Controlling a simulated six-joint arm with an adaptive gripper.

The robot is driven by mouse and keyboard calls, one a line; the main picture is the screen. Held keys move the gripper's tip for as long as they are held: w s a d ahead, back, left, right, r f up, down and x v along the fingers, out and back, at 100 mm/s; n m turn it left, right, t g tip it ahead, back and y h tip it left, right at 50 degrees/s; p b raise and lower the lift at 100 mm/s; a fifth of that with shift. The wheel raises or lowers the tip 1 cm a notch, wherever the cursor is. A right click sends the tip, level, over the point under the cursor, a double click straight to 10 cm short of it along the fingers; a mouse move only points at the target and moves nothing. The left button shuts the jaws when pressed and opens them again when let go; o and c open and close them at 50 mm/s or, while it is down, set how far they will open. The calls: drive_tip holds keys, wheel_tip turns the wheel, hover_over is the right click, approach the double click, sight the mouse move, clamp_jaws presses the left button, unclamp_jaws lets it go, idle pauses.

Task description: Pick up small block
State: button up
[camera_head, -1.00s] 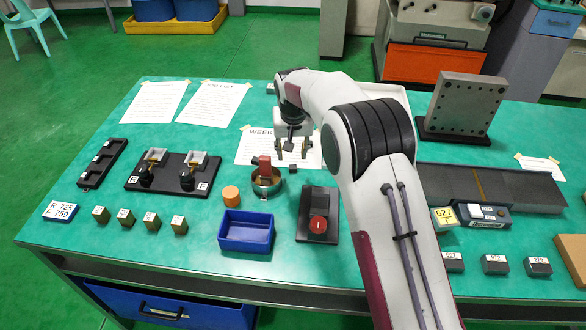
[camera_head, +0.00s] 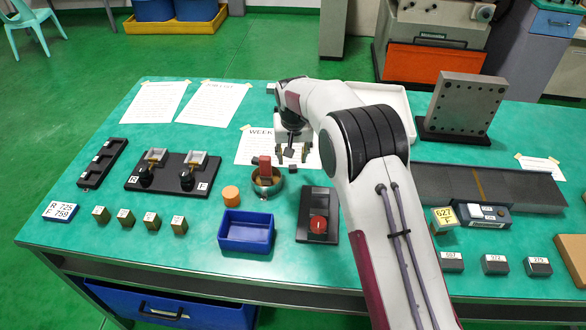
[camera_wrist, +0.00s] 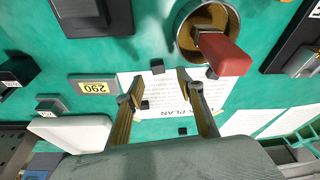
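My gripper (camera_head: 292,155) is open above the sheet headed "WEEK" (camera_head: 250,147), with nothing held. In the wrist view the gripper (camera_wrist: 157,84) shows its two fingers apart. A small dark block (camera_wrist: 157,66) lies just beyond the fingertips, near the sheet's edge. Another small dark block (camera_wrist: 145,104) shows between the fingers, and a third (camera_wrist: 183,131) lies closer to the palm. In the head view one small dark block (camera_head: 292,168) sits just in front of the gripper. I cannot tell which block the task names.
A round pot (camera_head: 268,182) with a red-handled item stands close in front of the gripper; it is also near the right finger in the wrist view (camera_wrist: 186,38). A blue bin (camera_head: 246,243), orange cylinder (camera_head: 230,196) and red-button box (camera_head: 318,218) stand nearer. A white tray (camera_head: 398,98) lies behind my arm.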

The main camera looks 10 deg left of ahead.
sight(293, 167)
drive_tip(key=shift+d+x, duration=0.1)
drive_tip(key=shift+x, duration=1.2)
drive_tip(key=shift+d+x, duration=0.15)
drive_tip(key=shift+x, duration=1.15)
drive_tip(key=c, duration=0.9)
